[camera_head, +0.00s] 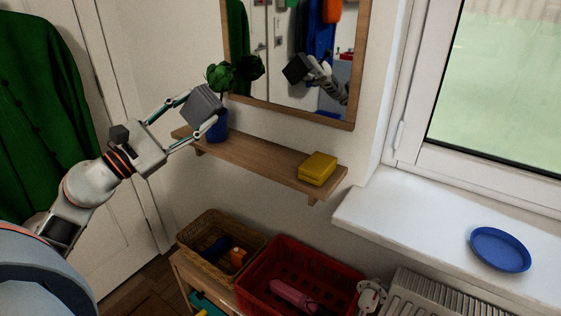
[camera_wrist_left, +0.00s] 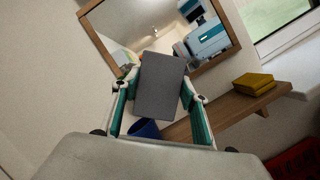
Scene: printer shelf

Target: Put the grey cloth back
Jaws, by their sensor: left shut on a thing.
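The grey cloth (camera_head: 202,106) is a folded grey block held between the fingers of my left gripper (camera_head: 203,118). It also shows in the left wrist view (camera_wrist_left: 160,86), between both fingers. My left gripper is shut on it, above the left end of the wooden shelf (camera_head: 250,155) and in front of the mirror's lower left. The cloth is tilted and looks clear of the shelf. It partly hides a blue pot (camera_head: 219,129) with a green plant (camera_head: 220,76). A folded yellow cloth (camera_head: 318,168) lies on the shelf's right end. My right gripper is not in view.
A wood-framed mirror (camera_head: 353,68) hangs above the shelf. The shelf's middle is bare. Below are a wicker basket (camera_head: 190,239) and a red crate (camera_head: 318,258) with things in them. A blue plate (camera_head: 500,249) lies on the white windowsill (camera_head: 400,215) at right.

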